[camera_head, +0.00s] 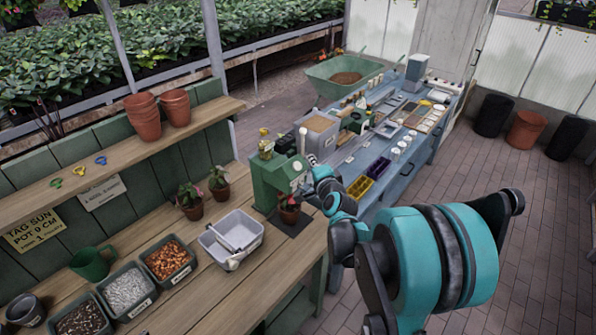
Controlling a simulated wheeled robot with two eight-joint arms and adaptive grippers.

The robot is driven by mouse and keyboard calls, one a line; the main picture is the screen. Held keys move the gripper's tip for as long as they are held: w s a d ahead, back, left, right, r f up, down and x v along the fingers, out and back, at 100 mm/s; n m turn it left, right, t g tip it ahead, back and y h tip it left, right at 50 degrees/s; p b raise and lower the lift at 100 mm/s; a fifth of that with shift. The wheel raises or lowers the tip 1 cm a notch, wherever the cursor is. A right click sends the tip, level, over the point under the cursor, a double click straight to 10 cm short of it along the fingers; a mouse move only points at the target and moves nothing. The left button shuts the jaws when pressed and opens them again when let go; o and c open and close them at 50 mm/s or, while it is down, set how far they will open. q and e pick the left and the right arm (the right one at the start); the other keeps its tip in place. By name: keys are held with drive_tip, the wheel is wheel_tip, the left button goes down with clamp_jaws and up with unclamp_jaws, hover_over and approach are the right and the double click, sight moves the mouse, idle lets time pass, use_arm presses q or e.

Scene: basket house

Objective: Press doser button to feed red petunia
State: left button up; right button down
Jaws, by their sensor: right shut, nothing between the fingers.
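The green doser (265,182) stands on the wooden bench, with a pale round part on its front. A small potted plant with a reddish flower (289,210) stands on a dark mat under the doser's front. Two more potted plants, one at the left (190,201) and one nearer the doser (219,184), stand to its left. My right gripper (311,171) is shut and empty, close to the doser's front right side. I cannot tell whether it touches the doser. The button is too small to make out. My left gripper is not in view.
A grey tray (208,241) with a scoop sits left of the mat. A blue table (412,160) with many items stands behind my right arm.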

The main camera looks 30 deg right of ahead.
sight(299, 163)
drive_tip(key=shift+w+a+f+b, duration=0.25)
drive_tip(key=shift+w+f+b, duration=0.25)
drive_tip(key=shift+w+f, duration=0.15)
drive_tip(key=shift+w+a+f+b, duration=0.25)
drive_tip(key=shift+w+f+b, duration=0.25)
drive_tip(key=shift+w+f, duration=0.15)
drive_tip(key=shift+f, duration=0.15)
idle(0.5)
drive_tip(key=shift+w+a+f+b, duration=0.15)
drive_tip(key=shift+w+b, duration=0.1)
drive_tip(key=shift+b, duration=0.1)
drive_tip(key=shift+w+a+f+b, duration=0.15)
drive_tip(key=shift+w+f+b, duration=0.2)
drive_tip(key=shift+f+b, duration=0.1)
idle(0.8)
idle(0.4)
drive_tip(key=shift+s+d+r+p, duration=0.25)
drive_tip(key=shift+s+r+p, duration=0.3)
drive_tip(key=shift+s+r, duration=0.15)
drive_tip(key=shift+r, duration=0.1)
